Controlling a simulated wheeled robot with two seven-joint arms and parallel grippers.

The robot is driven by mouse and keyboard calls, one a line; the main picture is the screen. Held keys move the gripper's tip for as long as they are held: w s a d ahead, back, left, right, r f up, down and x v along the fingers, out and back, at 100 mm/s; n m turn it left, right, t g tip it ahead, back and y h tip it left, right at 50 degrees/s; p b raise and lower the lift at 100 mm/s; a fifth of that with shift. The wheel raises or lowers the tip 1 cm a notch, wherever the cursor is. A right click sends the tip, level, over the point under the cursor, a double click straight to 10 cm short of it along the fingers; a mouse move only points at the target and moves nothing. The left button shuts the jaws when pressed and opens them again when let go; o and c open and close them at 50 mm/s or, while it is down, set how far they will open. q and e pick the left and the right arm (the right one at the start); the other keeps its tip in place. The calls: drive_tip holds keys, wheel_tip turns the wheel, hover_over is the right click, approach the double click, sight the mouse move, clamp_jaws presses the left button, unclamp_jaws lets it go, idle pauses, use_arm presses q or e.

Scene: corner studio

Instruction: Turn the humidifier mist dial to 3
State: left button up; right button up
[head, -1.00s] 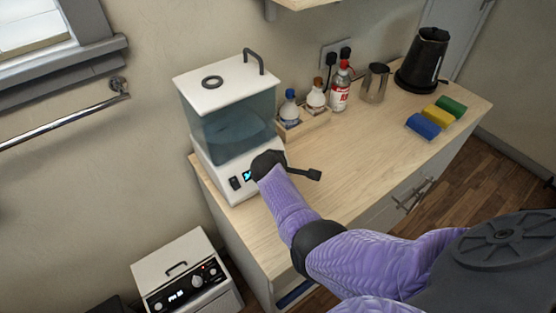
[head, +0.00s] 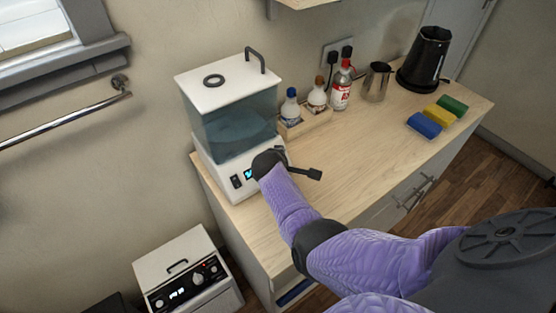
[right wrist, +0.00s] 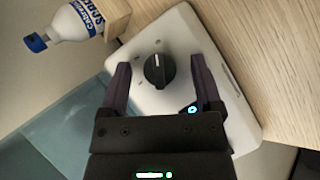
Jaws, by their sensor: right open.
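The humidifier (head: 234,130) has a white lid, a bluish clear tank and a white base; it stands at the counter's left end. Its black mist dial (right wrist: 158,72) shows in the right wrist view, with a pale pointer line toward the top of the picture. Small marks around it are too small to read. My right gripper (right wrist: 160,66) is open, one finger on each side of the dial, with visible gaps. In the head view my right gripper (head: 282,156) is at the base's front and hides the dial. My left gripper is not in view.
A small tray (head: 306,123) with bottles stands right of the humidifier. Behind are a red-capped bottle (head: 341,90), a metal jug (head: 376,82) and a black kettle (head: 424,60). Sponges (head: 437,116) lie at the right. The counter's middle (head: 360,140) is clear.

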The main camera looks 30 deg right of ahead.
drive_tip(key=p+v, duration=0.5)
drive_tip(key=v, duration=0.4)
drive_tip(key=shift+s+r+p, duration=0.15)
drive_tip(key=shift+r+p, duration=0.15)
drive_tip(key=shift+a, duration=0.1)
